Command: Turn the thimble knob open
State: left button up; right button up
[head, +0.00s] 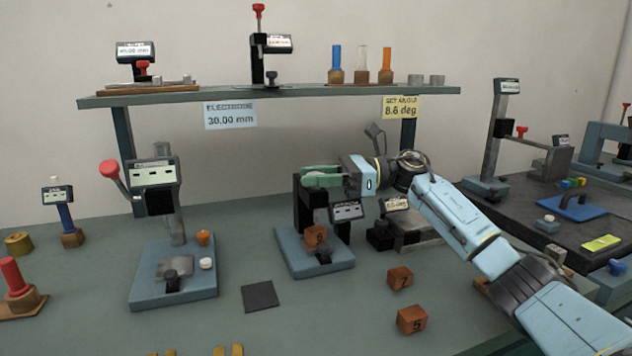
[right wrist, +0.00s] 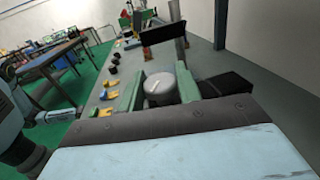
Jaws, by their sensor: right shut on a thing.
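The thimble knob (right wrist: 160,88) is a grey round cap with a white line on its face, seen in the right wrist view between my green fingers. My right gripper (head: 318,179) is shut on it at the top of a black-framed gauge; it also shows in the right wrist view (right wrist: 160,95). In the head view the fingers hide the knob. The gauge has a blue base plate (head: 325,267) and a tilted display (head: 347,211) too small to read. A brown block marked 6 (head: 316,235) is at the gauge, below my fingers. My left gripper is not in view.
Brown blocks marked 7 (head: 400,277) and 5 (head: 411,319) lie on the bench right of the gauge. A dark square pad (head: 260,296) lies in front. Another gauge with a red-knobbed lever (head: 110,169) stands left. A shelf (head: 280,97) runs above. Labels read 30.00 mm and 8.6 deg.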

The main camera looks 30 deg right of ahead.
jog(key=n+g+y, duration=0.1)
jog(key=n+g, duration=0.1)
jog(key=g, duration=0.1)
jog(key=shift+n+g+b, duration=0.3)
jog(key=shift+g+b, duration=0.05)
jog(key=shift+g, duration=0.05)
jog(key=shift+n+g+y+b, duration=0.35)
jog(key=shift+n+g, duration=0.55)
jog(key=shift+g, duration=0.5)
jog(key=shift+n+g, duration=0.3)
jog(key=shift+g, duration=0.2)
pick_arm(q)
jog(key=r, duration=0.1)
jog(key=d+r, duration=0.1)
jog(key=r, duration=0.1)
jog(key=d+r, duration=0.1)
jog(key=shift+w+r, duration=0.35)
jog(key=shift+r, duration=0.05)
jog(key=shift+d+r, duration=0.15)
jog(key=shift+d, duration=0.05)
pick_arm(e)
jog(key=shift+g, duration=0.3)
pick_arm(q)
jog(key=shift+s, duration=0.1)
pick_arm(e)
jog(key=o, duration=0.9)
pick_arm(q)
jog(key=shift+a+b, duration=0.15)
jog(key=shift+b, duration=0.15)
